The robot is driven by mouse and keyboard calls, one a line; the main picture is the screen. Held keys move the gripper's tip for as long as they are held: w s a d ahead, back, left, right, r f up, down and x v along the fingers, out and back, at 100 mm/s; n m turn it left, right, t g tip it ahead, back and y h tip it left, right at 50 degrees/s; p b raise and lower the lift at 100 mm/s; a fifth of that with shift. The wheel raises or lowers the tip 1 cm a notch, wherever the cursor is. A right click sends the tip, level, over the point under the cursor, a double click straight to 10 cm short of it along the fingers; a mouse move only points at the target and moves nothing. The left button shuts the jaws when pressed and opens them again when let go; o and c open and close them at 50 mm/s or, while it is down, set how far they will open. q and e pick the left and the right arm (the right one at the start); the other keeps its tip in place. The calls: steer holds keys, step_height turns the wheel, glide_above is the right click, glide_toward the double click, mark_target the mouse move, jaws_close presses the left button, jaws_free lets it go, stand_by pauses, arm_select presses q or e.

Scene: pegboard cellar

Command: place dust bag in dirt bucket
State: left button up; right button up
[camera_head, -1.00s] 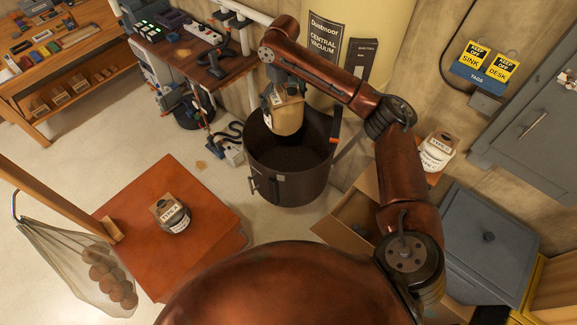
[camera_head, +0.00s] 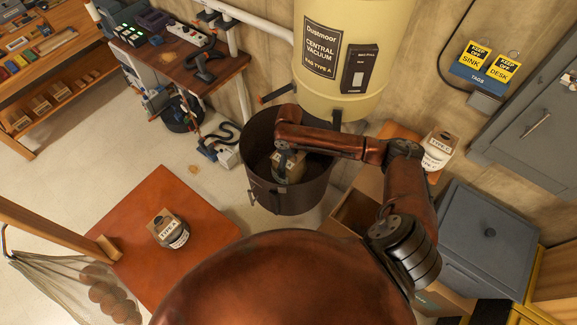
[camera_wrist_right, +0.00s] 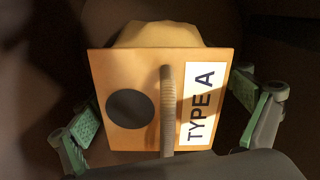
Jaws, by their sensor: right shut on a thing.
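The dust bag (camera_head: 292,168) is a tan bag with a cardboard collar. In the right wrist view its collar (camera_wrist_right: 145,75) shows a dark round hole, a ridge-like handle and a TYPE A label. My right gripper (camera_head: 284,160) reaches down into the dirt bucket (camera_head: 290,200) and is shut on the dust bag, with green-padded fingers (camera_wrist_right: 165,130) at either side of the collar. The bucket is dark, round and open-topped, standing on the floor below the vacuum. The bag is inside its rim; whether it touches the bottom is unclear. My left gripper is not in view.
The cream central vacuum (camera_head: 330,85) hangs behind the bucket. A red-brown table (camera_head: 190,215) at left holds another bag (camera_head: 168,228). A TYPE C bag (camera_head: 437,152) stands at right. An open cardboard box (camera_head: 355,212) and a grey lidded bin (camera_head: 485,240) are nearby.

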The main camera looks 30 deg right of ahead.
step_height(320, 180, down, 3)
steer(key=shift+f, duration=0.4)
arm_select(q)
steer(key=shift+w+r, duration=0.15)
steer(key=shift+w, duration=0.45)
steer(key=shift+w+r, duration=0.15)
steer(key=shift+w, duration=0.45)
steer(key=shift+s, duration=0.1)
arm_select(e)
steer(key=shift+a+f, duration=0.1)
steer(key=o, duration=0.9)
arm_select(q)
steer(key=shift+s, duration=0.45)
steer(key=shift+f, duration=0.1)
